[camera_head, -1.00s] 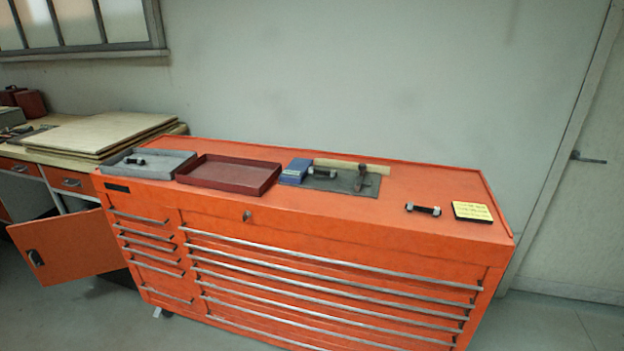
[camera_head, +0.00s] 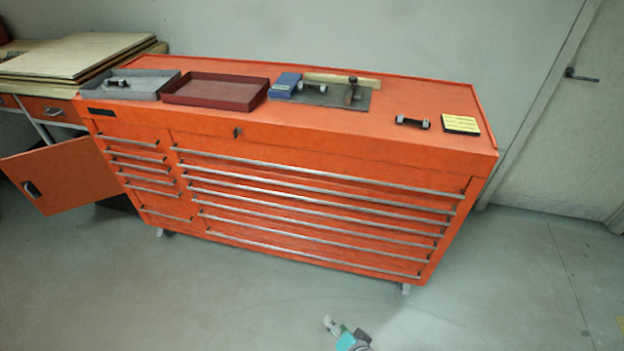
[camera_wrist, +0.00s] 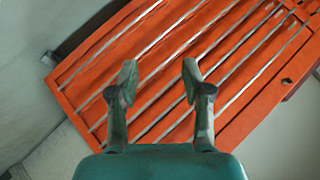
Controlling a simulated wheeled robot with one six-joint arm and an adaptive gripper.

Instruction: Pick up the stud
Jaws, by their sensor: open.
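One stud (camera_head: 412,122), a dark rod with light nuts at its ends, lies on the right part of the orange chest top. Another similar stud (camera_head: 312,86) lies on the dark mat beside the blue box. A third small one (camera_head: 117,83) lies in the grey tray at the left. I cannot tell from the frames which one the task means. My gripper (camera_head: 330,322) is low in front of the chest, far from all of them. In the wrist view my gripper (camera_wrist: 160,75) is open and empty, facing the chest's drawer fronts. No stud shows there.
The orange tool chest (camera_head: 300,215) has long drawer handles. On it are a grey tray (camera_head: 150,92), a red tray (camera_head: 215,90), a blue box (camera_head: 285,84), a dark mat (camera_head: 335,97) and a yellow-topped pad (camera_head: 460,124). An orange cabinet door (camera_head: 62,175) hangs open at left. Floor in front is clear.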

